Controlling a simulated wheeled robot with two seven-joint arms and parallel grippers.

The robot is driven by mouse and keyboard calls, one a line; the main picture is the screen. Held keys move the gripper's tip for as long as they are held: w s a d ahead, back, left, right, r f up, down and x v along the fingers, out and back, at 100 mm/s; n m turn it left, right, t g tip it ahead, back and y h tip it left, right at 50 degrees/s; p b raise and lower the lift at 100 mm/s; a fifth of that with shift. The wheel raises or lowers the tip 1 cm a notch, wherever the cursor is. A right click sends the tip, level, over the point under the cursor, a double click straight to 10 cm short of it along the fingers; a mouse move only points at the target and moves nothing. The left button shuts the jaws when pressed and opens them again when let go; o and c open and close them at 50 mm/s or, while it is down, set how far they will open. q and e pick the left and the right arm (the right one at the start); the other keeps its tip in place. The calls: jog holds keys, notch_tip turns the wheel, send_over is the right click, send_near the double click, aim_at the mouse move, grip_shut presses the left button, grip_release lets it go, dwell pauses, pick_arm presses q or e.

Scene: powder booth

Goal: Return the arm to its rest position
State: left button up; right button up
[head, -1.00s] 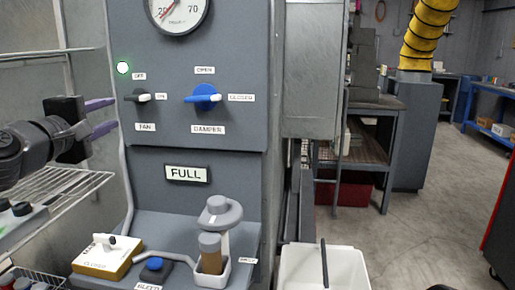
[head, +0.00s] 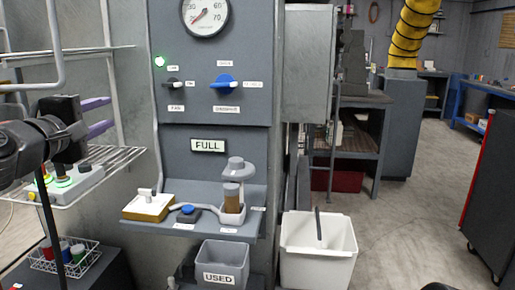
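My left arm comes in from the left. Its gripper (head: 109,116) has two purple fingers spread apart with nothing between them. It hangs in front of the wire shelves, to the left of the grey control panel (head: 212,137), and touches nothing that I can see. The panel carries a gauge (head: 206,13), a lit green lamp (head: 160,62), a black fan knob (head: 173,84), a blue damper handle (head: 223,82) and a sign reading FULL (head: 208,146). My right gripper does not show.
A grey USED bin (head: 221,256) and white bin (head: 318,270) stand below. Wire shelf (head: 112,167) is near my arm.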

pick_arm(q)
jog(key=w+d+f+m+g+y, duration=0.1)
jog(key=w+d+f+m+g, duration=0.15)
jog(key=f, duration=1.15)
jog(key=w+d+f+m+g+y, duration=0.1)
jog(key=w+f+m+g, duration=0.2)
jog(key=f, duration=1.2)
jog(key=s+d+f+m+g+h, duration=0.1)
jog(key=s+d+f+m+g, duration=0.2)
jog(key=f, duration=0.7)
jog(key=s+d+f+m, duration=0.1)
jog(key=s+d+f, duration=0.3)
jog(key=f, duration=0.7)
jog(key=s+d+f+m+g+h, duration=0.1)
jog(key=s+d+f+m+g, duration=0.2)
jog(key=f, duration=0.7)
jog(key=s+d+f+m+g+h, duration=0.1)
jog(key=s+d+f+g, duration=0.1)
jog(key=s+d+f, duration=0.5)
jog(key=s+f+g, duration=0.2)
jog(key=s+f, duration=0.3)
jog(key=s, duration=0.6)
jog(key=s+d+f+m+g+h, duration=0.1)
jog(key=s+d+f+g, duration=0.1)
jog(key=s+d+f, duration=0.5)
jog(key=s+a+r+p, duration=0.2)
jog(key=a+r+p, duration=0.1)
jog(key=r+p, duration=1.5)
jog(key=shift+r, duration=0.7)
